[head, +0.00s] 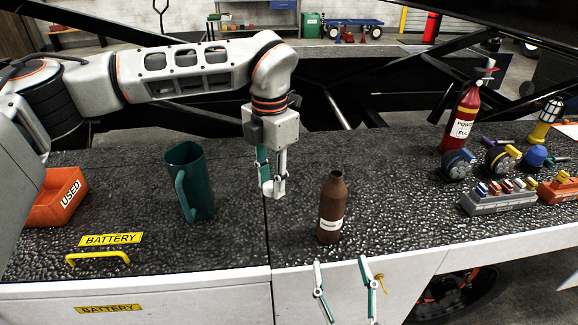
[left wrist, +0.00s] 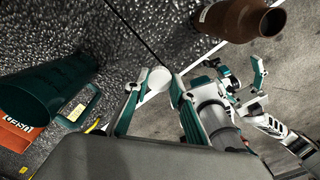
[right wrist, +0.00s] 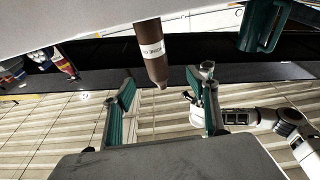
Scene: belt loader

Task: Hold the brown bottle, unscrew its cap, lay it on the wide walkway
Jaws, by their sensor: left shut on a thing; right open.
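The brown bottle (head: 331,208) stands upright on the dark textured walkway surface (head: 375,190), its neck open with no cap on it. It also shows in the left wrist view (left wrist: 232,18) and right wrist view (right wrist: 152,52). My left gripper (head: 272,185) is left of the bottle, above the surface, shut on the white cap (left wrist: 158,79). The cap is apart from the bottle. My right gripper (head: 345,285) is open and empty in front of the bottle, at the near edge; no finger touches the bottle.
A green mug (head: 190,182) stands to the left, with an orange "USED" bin (head: 58,198) beyond it. A yellow handle (head: 98,256) is at the front left. A red extinguisher (head: 461,118), round parts and a grey tray (head: 497,201) crowd the right. A seam crosses the deck left of the bottle.

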